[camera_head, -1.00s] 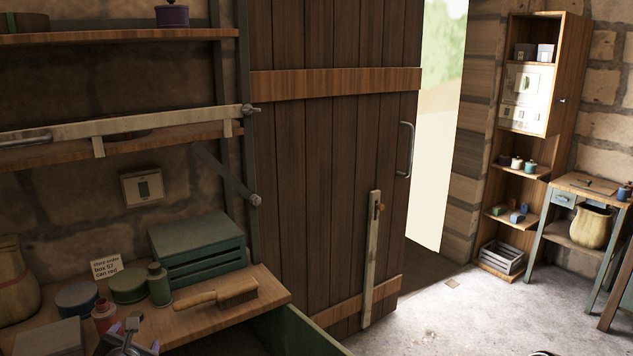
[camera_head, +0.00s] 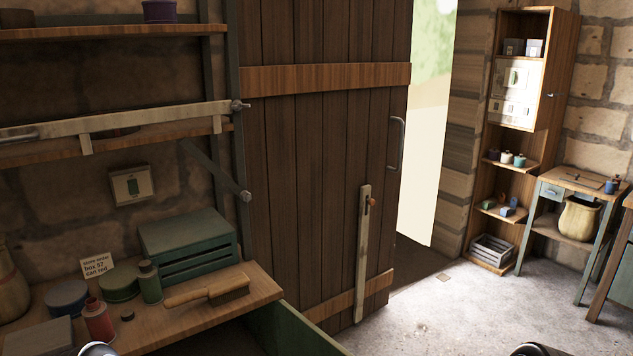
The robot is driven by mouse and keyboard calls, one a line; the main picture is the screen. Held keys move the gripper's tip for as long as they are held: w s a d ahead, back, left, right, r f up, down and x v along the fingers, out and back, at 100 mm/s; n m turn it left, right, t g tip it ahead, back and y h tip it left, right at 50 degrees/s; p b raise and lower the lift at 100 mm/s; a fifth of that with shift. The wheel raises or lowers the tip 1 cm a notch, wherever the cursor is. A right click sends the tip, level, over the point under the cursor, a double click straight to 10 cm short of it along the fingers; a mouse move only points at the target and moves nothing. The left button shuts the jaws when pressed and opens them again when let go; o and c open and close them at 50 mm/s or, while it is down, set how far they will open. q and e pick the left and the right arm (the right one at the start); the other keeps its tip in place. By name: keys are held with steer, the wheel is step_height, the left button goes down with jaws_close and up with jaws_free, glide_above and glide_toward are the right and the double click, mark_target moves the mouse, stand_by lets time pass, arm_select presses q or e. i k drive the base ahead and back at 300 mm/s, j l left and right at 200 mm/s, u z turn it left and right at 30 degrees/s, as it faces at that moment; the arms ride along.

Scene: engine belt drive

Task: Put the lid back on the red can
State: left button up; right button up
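The red can (camera_head: 98,321) stands upright on the workbench at the lower left, with a narrower neck on top. I cannot tell whether its mouth is covered. A small dark round piece (camera_head: 127,315) lies on the bench just right of the can; it looks like a lid, but it is too small to be sure. At the bottom edge, rounded grey parts of my arms show below the can and at the lower right. No fingers of either gripper show.
Around the can on the workbench (camera_head: 208,314) are a blue tin (camera_head: 67,300), a green tin (camera_head: 119,288), a green bottle (camera_head: 150,284), a brush (camera_head: 212,292) and a green slatted box (camera_head: 188,240). A card (camera_head: 97,265) reads "can red". An open green drawer (camera_head: 290,332) juts out in front.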

mark_target(97, 318)
steer(key=u, duration=1.3)
